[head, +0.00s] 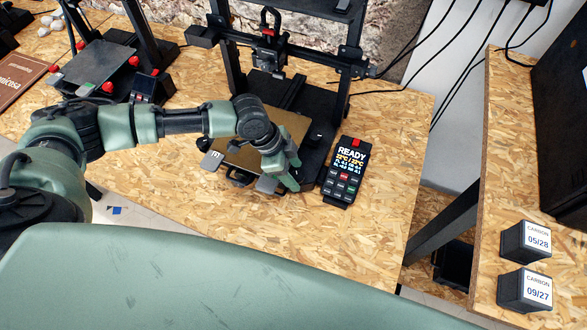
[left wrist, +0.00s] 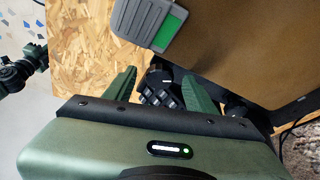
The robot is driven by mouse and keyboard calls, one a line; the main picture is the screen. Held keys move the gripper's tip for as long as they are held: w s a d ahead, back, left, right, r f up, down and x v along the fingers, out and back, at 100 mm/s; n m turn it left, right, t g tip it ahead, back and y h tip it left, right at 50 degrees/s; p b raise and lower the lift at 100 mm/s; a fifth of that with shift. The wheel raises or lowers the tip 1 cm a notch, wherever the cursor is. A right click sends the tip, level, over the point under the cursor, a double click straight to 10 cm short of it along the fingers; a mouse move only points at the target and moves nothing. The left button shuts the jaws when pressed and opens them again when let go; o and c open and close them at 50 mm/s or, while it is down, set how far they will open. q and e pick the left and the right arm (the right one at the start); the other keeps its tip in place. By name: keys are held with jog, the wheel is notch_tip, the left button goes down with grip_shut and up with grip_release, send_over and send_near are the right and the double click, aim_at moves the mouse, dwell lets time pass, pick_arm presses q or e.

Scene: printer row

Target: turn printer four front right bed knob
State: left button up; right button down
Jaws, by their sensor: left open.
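The printer (head: 300,95) at the middle of the head view has a tan bed (head: 265,137), also large at the upper right of the left wrist view (left wrist: 240,45). My left gripper (head: 283,180) is at the front right corner of the bed, pointing down. In the left wrist view my left gripper (left wrist: 162,80) is open, one finger on each side. A dark ridged knob (left wrist: 158,92) shows between the fingers, below the bed edge; I cannot tell whether they touch it. In the head view the gripper hides this knob. My right gripper is not in view.
A control box (head: 347,172) reading READY stands just right of the gripper. A grey tag with a green patch (left wrist: 150,20) sits by the bed edge. Another printer (head: 95,65) is at the left. Two carbon boxes (head: 525,290) stand on the right table. The front right tabletop is clear.

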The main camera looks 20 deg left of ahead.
pick_arm(q)
jog(key=c, duration=0.3)
grip_shut()
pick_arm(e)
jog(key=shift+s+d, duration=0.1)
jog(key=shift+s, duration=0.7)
pick_arm(q)
jog(key=shift+m, duration=0.3)
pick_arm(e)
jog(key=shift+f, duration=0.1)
